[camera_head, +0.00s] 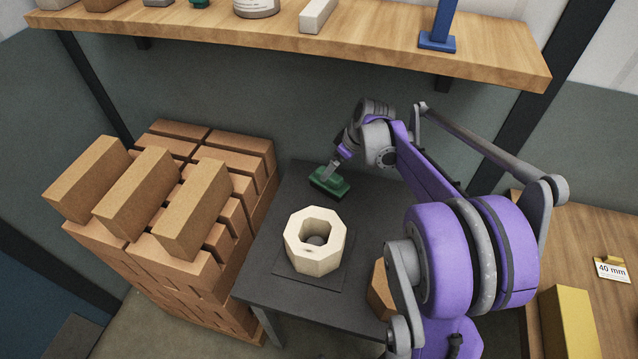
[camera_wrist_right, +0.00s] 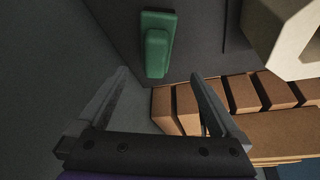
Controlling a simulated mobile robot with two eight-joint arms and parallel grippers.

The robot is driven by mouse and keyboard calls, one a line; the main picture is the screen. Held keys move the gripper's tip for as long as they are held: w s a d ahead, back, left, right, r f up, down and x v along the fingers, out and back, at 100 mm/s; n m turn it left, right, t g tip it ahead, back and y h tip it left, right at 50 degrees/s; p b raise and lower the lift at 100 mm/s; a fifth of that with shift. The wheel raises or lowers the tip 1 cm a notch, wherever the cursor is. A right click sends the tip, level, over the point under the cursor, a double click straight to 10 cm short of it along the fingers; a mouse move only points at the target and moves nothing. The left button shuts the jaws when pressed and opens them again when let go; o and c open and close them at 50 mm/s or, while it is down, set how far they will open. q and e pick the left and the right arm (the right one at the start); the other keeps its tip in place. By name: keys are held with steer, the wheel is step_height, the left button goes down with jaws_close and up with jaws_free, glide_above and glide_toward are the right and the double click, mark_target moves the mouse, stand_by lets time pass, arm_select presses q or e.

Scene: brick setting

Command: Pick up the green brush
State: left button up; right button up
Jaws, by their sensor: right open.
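The green brush (camera_head: 329,183) lies on the dark table (camera_head: 283,291), behind the cream octagonal ring. It has a flat green base with a narrower raised block on top, seen clearly in the right wrist view (camera_wrist_right: 157,50). My right gripper (camera_head: 331,170) is right at the brush in the head view, and its tips partly cover it. In the right wrist view the two fingers (camera_wrist_right: 160,76) are apart, with nothing held between them. The brush lies beyond the fingertips, roughly in line with the gap. Whether they touch it I cannot tell. My left gripper is not in view.
The cream octagonal ring (camera_head: 301,256) stands on the table in front of the brush. Stacked bricks (camera_head: 237,187) stand left of the table. A wooden shelf (camera_head: 375,40) runs above at the back. A brown block (camera_head: 379,292) sits partly hidden behind my right arm.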

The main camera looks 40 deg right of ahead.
mark_target(332, 175)
steer(key=x, duration=0.5)
steer(key=d+b+x, duration=0.1)
steer(key=x, duration=0.2)
steer(key=shift+s+a+f, duration=0.1)
steer(key=shift+f, duration=0.2)
jaws_close()
step_height(332, 175, up, 10)
steer(key=shift+r+p, duration=0.1)
steer(key=shift+p, duration=0.55)
